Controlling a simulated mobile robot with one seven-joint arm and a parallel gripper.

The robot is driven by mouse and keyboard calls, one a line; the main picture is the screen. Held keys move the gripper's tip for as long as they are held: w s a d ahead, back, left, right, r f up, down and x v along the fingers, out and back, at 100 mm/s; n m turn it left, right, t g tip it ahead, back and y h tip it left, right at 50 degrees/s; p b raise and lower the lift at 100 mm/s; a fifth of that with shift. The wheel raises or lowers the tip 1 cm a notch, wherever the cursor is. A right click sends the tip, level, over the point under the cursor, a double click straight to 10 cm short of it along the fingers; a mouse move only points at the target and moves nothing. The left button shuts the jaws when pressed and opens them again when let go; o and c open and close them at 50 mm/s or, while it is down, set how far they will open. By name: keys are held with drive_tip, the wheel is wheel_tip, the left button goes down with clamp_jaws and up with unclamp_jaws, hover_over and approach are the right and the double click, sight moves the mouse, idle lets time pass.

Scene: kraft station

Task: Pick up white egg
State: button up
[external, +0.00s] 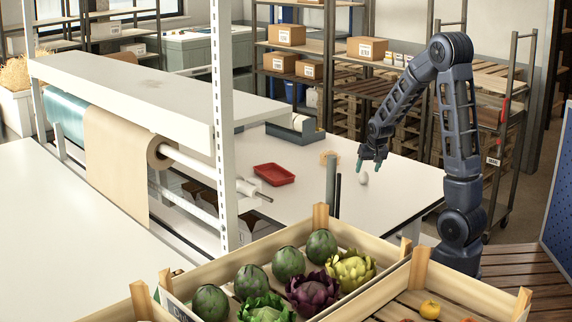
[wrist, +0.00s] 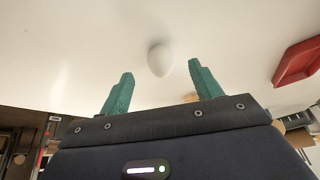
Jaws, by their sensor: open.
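The white egg (external: 363,178) sits on the white table (external: 310,215), below and close to my gripper (external: 370,163) in the external view. In the wrist view the egg (wrist: 160,60) shows beyond the fingertips, roughly between the lines of the two green fingers. My gripper (wrist: 159,76) is open, with nothing between its fingers. The egg appears apart from both fingers.
A red tray (external: 274,174) lies on the table to the left; it also shows in the wrist view (wrist: 298,62). Crates of vegetables (external: 390,262) stand in front. The table around the egg is clear.

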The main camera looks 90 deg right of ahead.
sight(365, 173)
drive_tip(key=shift+d+x, duration=0.1)
drive_tip(key=shift+x, duration=1.3)
drive_tip(key=shift+d+x, duration=0.15)
drive_tip(key=shift+x, duration=1.25)
drive_tip(key=shift+r, duration=0.1)
drive_tip(key=c, duration=0.8)
